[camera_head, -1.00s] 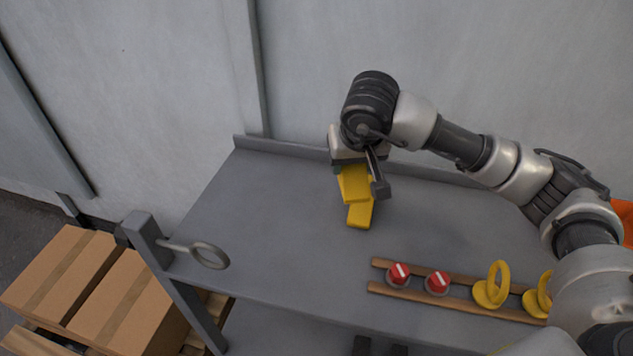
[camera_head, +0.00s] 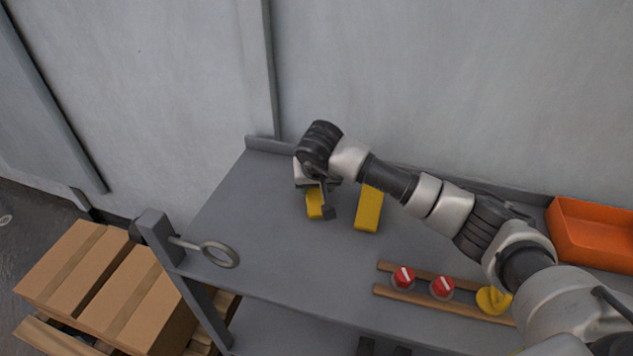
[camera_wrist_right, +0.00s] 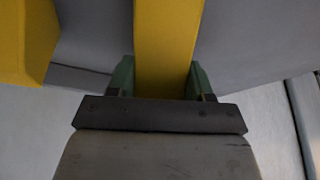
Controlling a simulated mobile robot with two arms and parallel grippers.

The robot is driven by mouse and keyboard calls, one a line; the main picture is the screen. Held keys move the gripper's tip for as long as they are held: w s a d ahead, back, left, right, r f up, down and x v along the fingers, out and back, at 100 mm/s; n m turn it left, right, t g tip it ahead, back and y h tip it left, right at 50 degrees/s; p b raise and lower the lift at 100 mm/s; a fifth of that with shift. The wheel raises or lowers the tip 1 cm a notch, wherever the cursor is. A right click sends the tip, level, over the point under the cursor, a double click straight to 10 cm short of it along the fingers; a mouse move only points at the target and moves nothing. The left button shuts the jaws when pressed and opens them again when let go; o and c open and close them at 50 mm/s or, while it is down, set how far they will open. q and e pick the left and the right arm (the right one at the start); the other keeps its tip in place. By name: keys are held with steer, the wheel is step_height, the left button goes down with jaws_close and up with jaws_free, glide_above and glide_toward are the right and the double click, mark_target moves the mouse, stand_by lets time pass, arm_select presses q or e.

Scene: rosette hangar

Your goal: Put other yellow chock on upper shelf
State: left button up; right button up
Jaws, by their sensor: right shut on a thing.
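My right gripper (camera_head: 317,194) is shut on a yellow chock (camera_head: 315,206) near the back left of the grey upper shelf (camera_head: 270,235). In the right wrist view the held chock (camera_wrist_right: 168,45) sits between the green finger pads (camera_wrist_right: 160,80). I cannot tell whether its underside touches the shelf. The other yellow chock (camera_head: 369,210) lies on the shelf to the right, apart from the held one. It also shows in the right wrist view (camera_wrist_right: 25,40) at the upper left. My left gripper is not in view.
A wooden rack (camera_head: 400,298) with red-topped pieces (camera_head: 403,277) and a yellow ringed piece (camera_head: 492,300) lies along the front. An orange bin (camera_head: 590,235) stands at the right. A metal ring (camera_head: 219,254) juts from the left post. The shelf's left middle is clear.

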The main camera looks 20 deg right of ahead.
mark_target(318, 207)
steer(key=shift+r, duration=0.1)
steer(key=o, duration=1)
steer(key=shift+f, duration=0.2)
steer(key=shift+o, duration=0.2)
steer(key=shift+r, duration=0.1)
steer(key=shift+r, duration=0.2)
steer(key=v, duration=1.1)
steer(key=shift+s+r, duration=0.2)
steer(key=shift+r, duration=0.1)
